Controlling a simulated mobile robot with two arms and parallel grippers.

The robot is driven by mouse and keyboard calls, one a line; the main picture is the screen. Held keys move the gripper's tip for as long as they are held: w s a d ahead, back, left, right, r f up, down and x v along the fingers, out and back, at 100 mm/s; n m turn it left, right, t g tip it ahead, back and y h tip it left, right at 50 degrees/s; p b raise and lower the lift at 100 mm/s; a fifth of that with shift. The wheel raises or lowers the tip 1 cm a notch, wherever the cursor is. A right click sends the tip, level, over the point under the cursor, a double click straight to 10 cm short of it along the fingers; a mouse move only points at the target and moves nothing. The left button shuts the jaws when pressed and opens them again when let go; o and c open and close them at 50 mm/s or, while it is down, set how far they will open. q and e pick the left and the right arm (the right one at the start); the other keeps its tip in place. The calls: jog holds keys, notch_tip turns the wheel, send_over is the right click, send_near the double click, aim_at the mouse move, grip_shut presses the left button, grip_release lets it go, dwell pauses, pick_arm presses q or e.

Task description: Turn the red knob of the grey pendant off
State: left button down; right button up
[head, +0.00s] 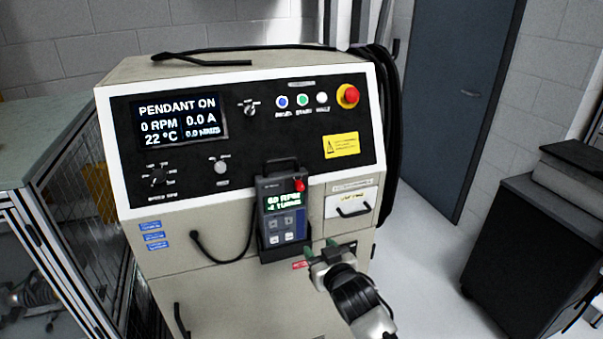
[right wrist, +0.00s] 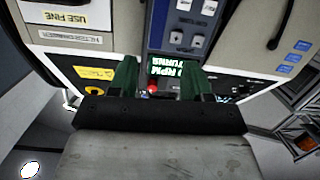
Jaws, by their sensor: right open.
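The grey pendant (head: 263,222) sits upright in a dark holder on the front of the beige cabinet. Its lit screen seems to read 60 RPM and a turns line. The red knob (head: 300,185) is at the pendant's upper right corner. My right gripper (head: 320,247) is open and empty, below and right of the pendant, apart from the knob. In the right wrist view, which is upside down, the pendant (right wrist: 155,35) is behind the green fingers, and the red knob (right wrist: 153,88) appears between them, farther off. My left gripper is not in view.
The cabinet panel display (head: 180,122) reads PENDANT ON. A red emergency button (head: 347,95) is at the panel's upper right. A drawer handle (head: 353,210) sticks out right of the pendant, and a black cable (head: 225,261) loops at its left. A dark cabinet (head: 525,260) stands right.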

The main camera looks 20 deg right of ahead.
jog(key=t, duration=0.2)
send_near(301, 188)
jog(key=s, duration=0.2)
pick_arm(q)
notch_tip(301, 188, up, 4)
jog(key=p, duration=0.3)
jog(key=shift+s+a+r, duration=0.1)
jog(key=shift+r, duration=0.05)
pick_arm(e)
jog(key=w, duration=1.1)
jog(key=shift+a, duration=0.3)
jog(key=shift+c, duration=0.2)
grip_shut()
